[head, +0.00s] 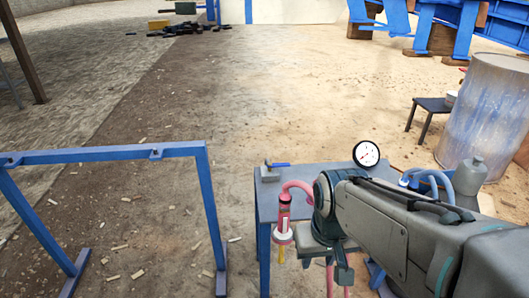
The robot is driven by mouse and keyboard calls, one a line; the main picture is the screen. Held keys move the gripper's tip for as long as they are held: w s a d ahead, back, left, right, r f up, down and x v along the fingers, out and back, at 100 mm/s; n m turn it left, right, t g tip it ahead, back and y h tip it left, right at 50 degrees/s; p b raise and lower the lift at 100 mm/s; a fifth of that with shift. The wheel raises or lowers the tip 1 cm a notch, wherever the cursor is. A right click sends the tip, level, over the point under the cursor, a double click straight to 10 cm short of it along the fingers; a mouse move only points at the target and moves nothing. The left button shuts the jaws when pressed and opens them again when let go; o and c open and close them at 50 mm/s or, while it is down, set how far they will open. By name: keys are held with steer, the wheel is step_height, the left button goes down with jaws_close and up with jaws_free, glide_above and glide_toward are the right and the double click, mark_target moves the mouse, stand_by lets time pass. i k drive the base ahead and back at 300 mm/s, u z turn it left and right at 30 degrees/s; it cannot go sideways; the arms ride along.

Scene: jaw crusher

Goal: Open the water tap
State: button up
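A small grey block with a blue lever handle (279,165), which looks like the water tap, sits at the back left corner of a blue-grey table (262,205). The lever lies roughly level and points right. My arm reaches in from the lower right, and its wrist bends down at the table's front. My gripper (342,268) hangs below the wrist, nearer to me than the tap and to its right, clearly apart from it. Its fingers are small and partly hidden by the wrist, so I cannot tell whether they are open.
A pink hose (298,185) runs to a red-and-white fitting (283,228) left of my wrist. A round dial gauge (366,153) stands behind my arm. A blue frame (110,153) stands at left. A metal drum (483,110) and dark stool (433,105) are at right. Open floor lies beyond the table.

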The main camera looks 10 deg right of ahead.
mark_target(269, 165)
steer(key=z, duration=0.05)
steer(key=k, duration=0.65)
steer(key=u, duration=0.6)
steer(key=i, duration=0.6)
steer(key=u, duration=0.6)
steer(key=i, duration=0.65)
steer(key=z, duration=0.8)
steer(key=i, duration=0.6)
steer(key=z, duration=0.75)
